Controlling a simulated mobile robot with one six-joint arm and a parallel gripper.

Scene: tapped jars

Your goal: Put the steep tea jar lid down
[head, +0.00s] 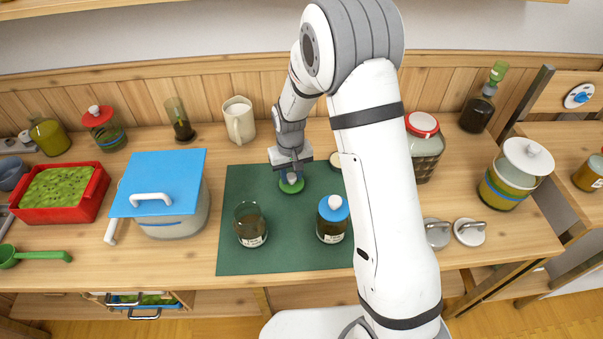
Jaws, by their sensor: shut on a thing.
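My gripper (291,176) is over the back part of the dark green mat (270,260) and is shut on a green lid (292,188) with a pale knob. The lid is level, at or just above the mat; I cannot tell whether it touches. An open glass jar (250,225) with dark contents and a white label stands on the mat, in front and to the left of the lid. A second labelled jar (331,230) with a blue lid (333,207) stands in front and to the right. The labels are too small to read.
A pot with a blue lid (165,180) stands left of the mat. A small round pale-topped thing (335,160) is right of my gripper, partly hidden by my arm. The mat's middle is clear.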

